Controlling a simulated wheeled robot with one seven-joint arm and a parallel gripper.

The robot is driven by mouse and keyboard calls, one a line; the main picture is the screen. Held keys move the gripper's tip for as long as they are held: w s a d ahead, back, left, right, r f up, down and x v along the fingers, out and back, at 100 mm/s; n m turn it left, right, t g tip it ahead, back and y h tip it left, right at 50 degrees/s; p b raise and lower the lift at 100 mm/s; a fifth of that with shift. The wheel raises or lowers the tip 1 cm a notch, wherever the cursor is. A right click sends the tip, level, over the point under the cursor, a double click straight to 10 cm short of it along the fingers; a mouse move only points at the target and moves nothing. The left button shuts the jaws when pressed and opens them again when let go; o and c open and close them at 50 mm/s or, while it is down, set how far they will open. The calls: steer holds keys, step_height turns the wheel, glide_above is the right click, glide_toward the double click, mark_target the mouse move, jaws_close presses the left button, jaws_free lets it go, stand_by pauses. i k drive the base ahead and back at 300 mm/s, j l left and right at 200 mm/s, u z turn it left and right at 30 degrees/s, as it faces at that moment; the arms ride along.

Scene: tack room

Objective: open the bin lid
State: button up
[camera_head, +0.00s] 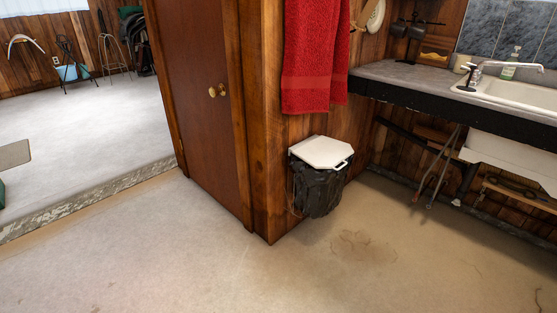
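A small white handle (342,166) sticks out at the lid's front right edge. My gripper is not in view.
The red towel (313,57) hangs above the lid. A counter (415,82) with a sink (515,95) juts out at right. The beige floor (300,270) before the bin is clear.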

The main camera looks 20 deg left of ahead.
mark_target(323, 152)
steer(key=u, duration=0.25)
steer(key=i, duration=1.1)
steer(key=i+j, duration=0.15)
steer(key=i, duration=1)
